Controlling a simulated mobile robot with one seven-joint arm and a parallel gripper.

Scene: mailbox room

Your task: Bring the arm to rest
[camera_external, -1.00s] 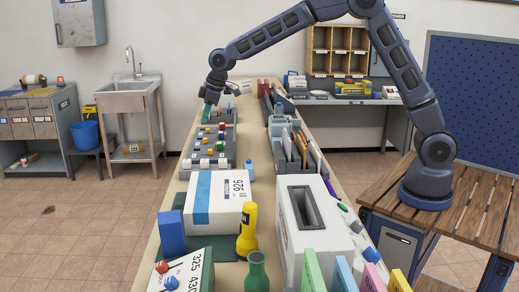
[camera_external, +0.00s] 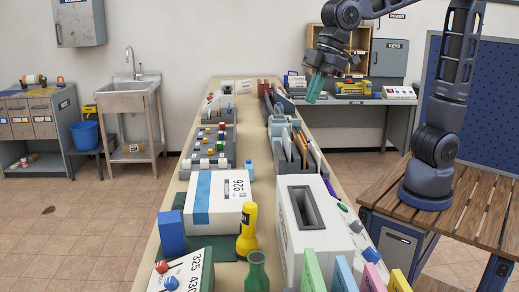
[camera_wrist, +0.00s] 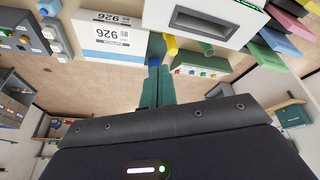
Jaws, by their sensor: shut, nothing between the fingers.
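My gripper (camera_external: 316,88) is raised in the air above the right side of the long table (camera_external: 257,137) in the external view. Its green fingers point down and hold nothing. In the wrist view the green fingers (camera_wrist: 158,88) are together and shut. The arm rises from its base on the wooden bench and bends high over toward the table. Part of the upper arm is cut off by the top of the external view.
The table carries a white box marked 926 (camera_external: 217,200), a slotted white box (camera_external: 305,215), a yellow bottle (camera_external: 247,235) and a tray of coloured pieces (camera_external: 208,150). A sink (camera_external: 128,97) and wall shelves (camera_external: 345,65) stand behind. The air around the gripper is free.

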